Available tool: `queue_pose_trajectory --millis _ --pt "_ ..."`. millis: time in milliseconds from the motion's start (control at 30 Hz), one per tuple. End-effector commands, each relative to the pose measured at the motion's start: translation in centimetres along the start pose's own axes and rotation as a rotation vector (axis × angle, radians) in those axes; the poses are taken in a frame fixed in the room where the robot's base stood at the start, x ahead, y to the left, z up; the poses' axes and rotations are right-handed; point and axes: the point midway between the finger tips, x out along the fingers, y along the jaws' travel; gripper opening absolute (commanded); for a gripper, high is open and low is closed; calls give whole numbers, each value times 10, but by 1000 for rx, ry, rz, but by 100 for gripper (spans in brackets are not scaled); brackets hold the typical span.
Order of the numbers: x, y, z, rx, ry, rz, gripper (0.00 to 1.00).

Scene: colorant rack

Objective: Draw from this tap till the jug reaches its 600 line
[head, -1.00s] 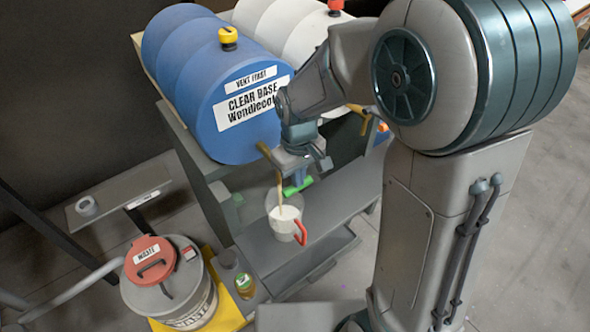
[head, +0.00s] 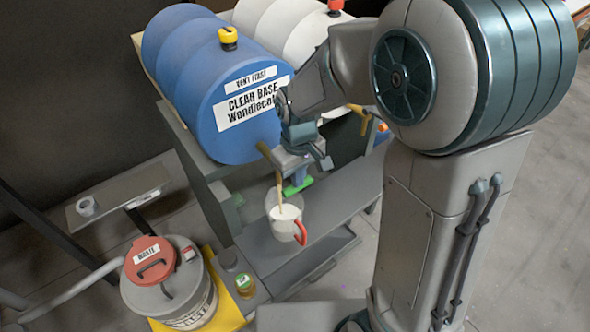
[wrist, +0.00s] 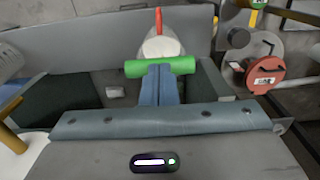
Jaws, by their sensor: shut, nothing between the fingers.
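The jug (head: 284,219) is pale and translucent with a red handle. It stands upright on the grey shelf below the blue drum's tap (head: 265,150), and a thin tan stream runs from the tap into it. Whitish contents show in the jug in the wrist view (wrist: 161,47); its 600 line cannot be read. A green bar (head: 297,187), seemingly the tap's lever, is just beyond my fingertips. My gripper (head: 300,176) is shut and empty, its blue fingers meeting the green bar (wrist: 135,68) in the wrist view; firm contact cannot be told.
The blue drum (head: 245,145) is labelled CLEAR BASE and VENT FIRST, with a yellow cap on top. A white drum (head: 290,30) lies beside it. A grey waste bin (head: 195,290) with a red lid stands at the lower left, near a small bottle (head: 245,284). The shelf (head: 340,195) right of the jug is clear.

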Motion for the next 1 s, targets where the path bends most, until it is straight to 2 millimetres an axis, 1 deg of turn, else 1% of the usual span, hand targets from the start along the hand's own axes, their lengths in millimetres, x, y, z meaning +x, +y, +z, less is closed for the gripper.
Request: queue_pose_trajectory --millis 167,267,500,600,867,1000 --pt "0 0 0 0 -1 0 0" --pt "-4 0 0 0 0 0 0" --pt "-30 0 0 0 0 0 0" --pt "-36 0 0 0 0 0 0" --pt "-35 0 0 0 0 0 0" --pt "-40 0 0 0 0 0 0"
